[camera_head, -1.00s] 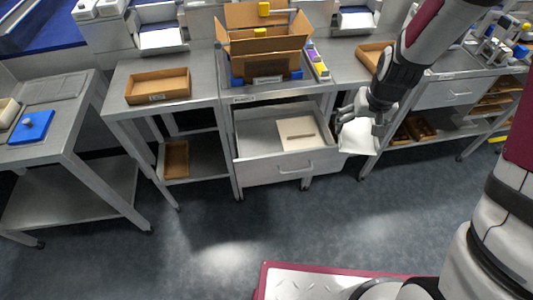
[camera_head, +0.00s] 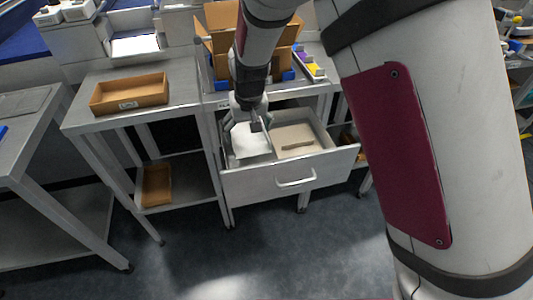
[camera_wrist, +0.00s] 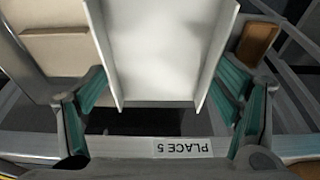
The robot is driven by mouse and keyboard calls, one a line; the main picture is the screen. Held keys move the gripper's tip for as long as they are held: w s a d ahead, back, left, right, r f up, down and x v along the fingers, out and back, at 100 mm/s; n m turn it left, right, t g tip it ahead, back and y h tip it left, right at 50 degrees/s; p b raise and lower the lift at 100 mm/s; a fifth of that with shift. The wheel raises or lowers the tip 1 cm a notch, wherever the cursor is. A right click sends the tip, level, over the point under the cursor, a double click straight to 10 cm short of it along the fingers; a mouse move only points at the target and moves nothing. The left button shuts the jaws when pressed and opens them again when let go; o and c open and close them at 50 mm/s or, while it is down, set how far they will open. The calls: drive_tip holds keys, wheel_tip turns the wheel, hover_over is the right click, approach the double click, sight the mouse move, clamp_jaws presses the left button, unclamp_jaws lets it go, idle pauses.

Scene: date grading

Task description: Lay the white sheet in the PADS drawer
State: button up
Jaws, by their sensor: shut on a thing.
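The white sheet (camera_head: 248,145) hangs from my gripper (camera_head: 254,124) over the left part of the open drawer (camera_head: 262,187). In the wrist view the sheet (camera_wrist: 162,45) is a pale piece with raised side edges between the teal fingers of my gripper (camera_wrist: 165,88). My gripper is shut on it. I cannot tell if the sheet touches the drawer floor. A flat cream pad (camera_head: 295,137) with a brown strip lies in the right part of the drawer. I can read no PADS label on the drawer front.
An open cardboard box (camera_head: 222,45) stands on the bench above the drawer. A shallow brown tray (camera_head: 130,95) is on the left table, and another (camera_head: 157,186) on its lower shelf. A label reading PLACE 5 (camera_wrist: 183,148) shows in the wrist view. Floor before the drawer is clear.

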drive_tip(key=shift+f+b, duration=0.65)
drive_tip(key=shift+f, duration=3.75)
drive_tip(key=shift+f, duration=0.1)
drive_tip(key=o, duration=0.3)
drive_tip(key=shift+f, duration=0.1)
drive_tip(key=shift+o, duration=0.9)
